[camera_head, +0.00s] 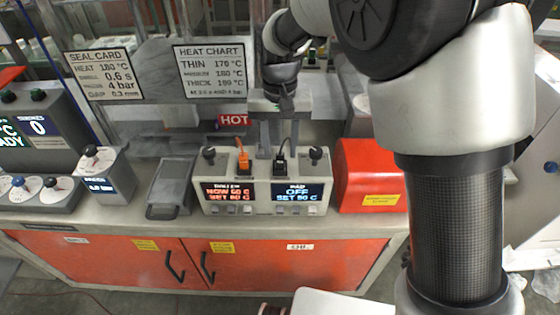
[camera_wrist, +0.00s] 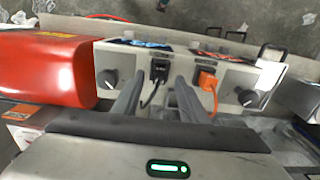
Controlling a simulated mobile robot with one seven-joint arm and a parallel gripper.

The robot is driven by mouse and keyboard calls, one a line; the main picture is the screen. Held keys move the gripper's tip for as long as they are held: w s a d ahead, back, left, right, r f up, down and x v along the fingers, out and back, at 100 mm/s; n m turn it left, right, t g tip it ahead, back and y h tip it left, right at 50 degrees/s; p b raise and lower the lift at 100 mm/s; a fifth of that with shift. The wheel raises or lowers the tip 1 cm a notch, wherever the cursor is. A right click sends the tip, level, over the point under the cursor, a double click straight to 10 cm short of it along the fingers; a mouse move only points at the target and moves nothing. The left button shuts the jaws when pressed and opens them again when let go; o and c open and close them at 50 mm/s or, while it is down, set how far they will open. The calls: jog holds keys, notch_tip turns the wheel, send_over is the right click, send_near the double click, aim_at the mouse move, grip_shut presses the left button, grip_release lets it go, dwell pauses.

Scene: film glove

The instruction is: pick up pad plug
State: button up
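The pad plug (camera_head: 280,164) is black with a black cable. It sits upright in a socket on top of the controller's right half, above the blue PAD display reading OFF. The plug also shows in the wrist view (camera_wrist: 160,71). My gripper (camera_head: 280,146) points down over the controller, open and empty. In the wrist view its two grey fingers (camera_wrist: 159,80) lie one on each side of the plug and its cable, with visible gaps. I cannot tell how far the tips reach down beside the plug.
An orange plug (camera_head: 243,161) with an orange cable stands close by in the left socket of the controller (camera_head: 258,209). Black knobs (camera_head: 209,154) (camera_head: 316,154) stand at both ends. A red box (camera_head: 366,180) is to the right, a grey tray (camera_head: 171,187) to the left, and a HOT sign (camera_head: 233,121) behind.

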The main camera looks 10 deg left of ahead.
jog(key=shift+f, duration=0.85)
grip_shut()
jog(key=shift+r, duration=0.15)
